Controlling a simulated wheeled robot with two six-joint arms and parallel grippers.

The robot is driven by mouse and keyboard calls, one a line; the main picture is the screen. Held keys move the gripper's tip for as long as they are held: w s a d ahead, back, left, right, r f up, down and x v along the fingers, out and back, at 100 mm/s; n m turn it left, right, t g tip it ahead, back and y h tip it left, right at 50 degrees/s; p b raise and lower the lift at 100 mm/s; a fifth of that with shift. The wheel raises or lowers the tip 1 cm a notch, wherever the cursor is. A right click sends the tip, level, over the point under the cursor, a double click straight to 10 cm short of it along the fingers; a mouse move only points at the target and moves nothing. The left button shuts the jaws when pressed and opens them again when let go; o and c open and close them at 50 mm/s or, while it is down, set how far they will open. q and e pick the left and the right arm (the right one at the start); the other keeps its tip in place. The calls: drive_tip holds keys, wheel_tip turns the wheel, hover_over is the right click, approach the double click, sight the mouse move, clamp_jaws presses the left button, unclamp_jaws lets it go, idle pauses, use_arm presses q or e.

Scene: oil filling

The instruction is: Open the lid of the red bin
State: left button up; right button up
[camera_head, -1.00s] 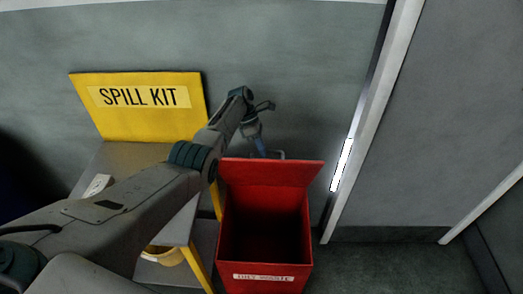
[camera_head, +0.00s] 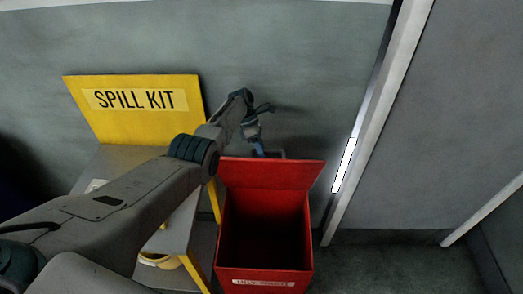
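The red bin (camera_head: 265,276) stands on the floor at the lower middle, with a white label on its front. Its lid (camera_head: 270,174) is tilted up at the back, and the dark inside of the bin shows. My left arm comes in from the left, and its gripper (camera_head: 262,150) is above and behind the raised lid, near the wall. The fingertips are small and partly hidden by the lid, so I cannot tell whether they are open or touch the lid. My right gripper is not in view.
A yellow spill kit sign (camera_head: 136,108) stands at the back of a grey table (camera_head: 120,158) left of the bin. A yellow round item (camera_head: 160,260) sits low under it. A white door frame (camera_head: 378,120) rises right of the bin. The floor (camera_head: 400,270) at the right is clear.

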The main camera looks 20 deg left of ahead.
use_arm(q)
drive_tip(key=shift+s+r, duration=0.2)
drive_tip(key=shift+r, duration=0.35)
drive_tip(key=b+v, duration=0.2)
drive_tip(key=v, duration=0.8)
drive_tip(key=shift+r+b, duration=0.15)
drive_tip(key=shift+b, duration=0.25)
drive_tip(key=shift+a, duration=0.1)
